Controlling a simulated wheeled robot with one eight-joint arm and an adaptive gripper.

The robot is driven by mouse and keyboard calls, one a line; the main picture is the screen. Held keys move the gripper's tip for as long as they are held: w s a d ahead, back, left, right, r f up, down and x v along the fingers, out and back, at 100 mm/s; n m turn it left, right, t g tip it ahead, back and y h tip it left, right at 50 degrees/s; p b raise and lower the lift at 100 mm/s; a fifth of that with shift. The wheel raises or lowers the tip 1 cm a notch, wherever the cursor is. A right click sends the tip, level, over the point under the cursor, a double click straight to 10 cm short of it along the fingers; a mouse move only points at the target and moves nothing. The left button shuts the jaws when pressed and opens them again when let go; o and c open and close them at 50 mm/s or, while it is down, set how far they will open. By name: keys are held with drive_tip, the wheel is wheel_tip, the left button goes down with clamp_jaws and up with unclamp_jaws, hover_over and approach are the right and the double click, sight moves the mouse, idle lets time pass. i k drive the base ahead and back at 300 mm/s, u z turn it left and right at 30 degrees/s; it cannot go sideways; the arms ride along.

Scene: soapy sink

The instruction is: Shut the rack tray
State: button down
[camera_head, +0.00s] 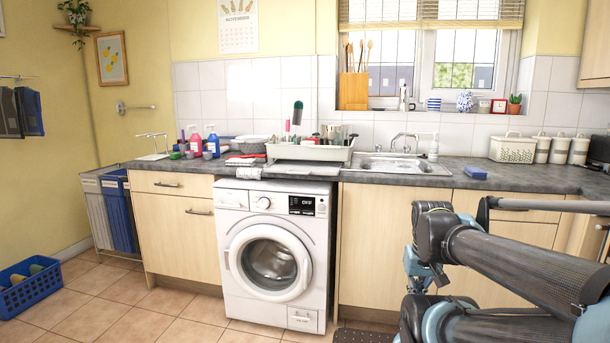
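A cream dish rack (310,152) stands on the grey worktop, left of the sink and above the washing machine. A pale, flat tray (301,168) sticks out from under the front of the rack, toward the worktop's front edge. Its far part is hidden under the rack. Dishes and utensils stand in the rack. My dark arm is folded at the lower right, well away from the rack. I cannot make out my gripper's fingers.
Bottles (195,141), cups and a folded cloth (246,160) crowd the worktop left of the rack. The sink (400,165) and tap are to the right, with a blue sponge (475,172) beyond. A blue crate (30,285) stands on the floor at left.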

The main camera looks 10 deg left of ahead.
sight(290, 166)
drive_tip(key=i, duration=1)
